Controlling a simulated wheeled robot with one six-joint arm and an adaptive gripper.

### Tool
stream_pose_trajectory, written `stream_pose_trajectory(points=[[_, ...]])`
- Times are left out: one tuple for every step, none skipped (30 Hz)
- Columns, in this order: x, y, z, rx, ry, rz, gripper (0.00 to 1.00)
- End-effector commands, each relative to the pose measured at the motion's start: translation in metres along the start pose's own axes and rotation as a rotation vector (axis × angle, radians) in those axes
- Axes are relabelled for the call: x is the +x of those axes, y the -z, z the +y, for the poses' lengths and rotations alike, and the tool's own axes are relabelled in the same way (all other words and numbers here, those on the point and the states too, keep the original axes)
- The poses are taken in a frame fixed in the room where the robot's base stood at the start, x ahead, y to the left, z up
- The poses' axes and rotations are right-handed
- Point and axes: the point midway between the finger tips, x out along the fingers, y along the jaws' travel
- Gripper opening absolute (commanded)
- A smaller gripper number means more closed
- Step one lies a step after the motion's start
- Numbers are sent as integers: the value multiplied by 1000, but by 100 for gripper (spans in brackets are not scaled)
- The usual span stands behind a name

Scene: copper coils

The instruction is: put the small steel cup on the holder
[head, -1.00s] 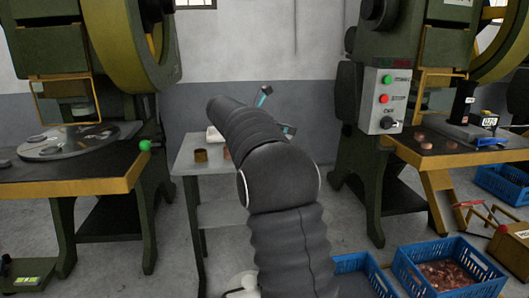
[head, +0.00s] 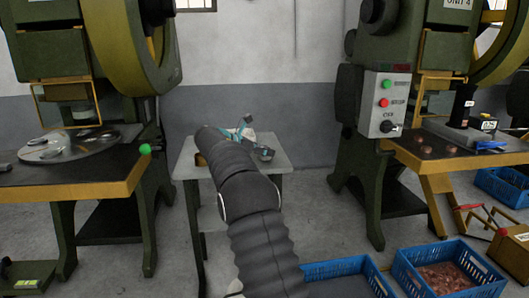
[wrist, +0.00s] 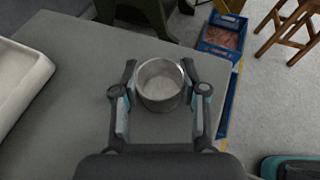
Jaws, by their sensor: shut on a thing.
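My gripper (wrist: 161,88) is shut on the small steel cup (wrist: 160,100), with one finger on each side of its wall. The cup is upright, its round mouth faces the wrist camera, and it looks empty. It is over the grey table (wrist: 75,55), near the right edge in the wrist view; whether it touches the top I cannot tell. In the head view my gripper (head: 250,142) is above the small table, and my arm hides the cup. I cannot make out the holder for certain in either view.
A white tray (wrist: 20,85) lies on the table at the left of the wrist view. A copper-coloured piece (head: 200,159) shows partly behind my arm. Green presses flank the table. Blue crates (head: 447,268) stand on the floor at the right. The table's right part is clear.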

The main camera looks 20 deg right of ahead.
Motion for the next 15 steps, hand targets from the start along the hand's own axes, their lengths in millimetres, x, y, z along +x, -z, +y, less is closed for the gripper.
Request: stream_pose_trajectory(points=[[-1,-1,0,0,-1,0,11],[0,1,0,0,-1,0,11],[1,2,0,1,-1,0,11],[1,3,0,2,-1,0,11],[2,4,0,2,-1,0,11],[2,4,0,3,-1,0,11],[2,4,0,3,-1,0,11],[2,4,0,3,-1,0,11],[2,4,0,2,-1,0,11],[2,4,0,2,-1,0,11],[2,4,0,2,-1,0,11],[2,5,0,2,-1,0,11],[2,5,0,2,-1,0,11],[2,6,0,2,-1,0,11],[3,7,0,2,-1,0,11]])
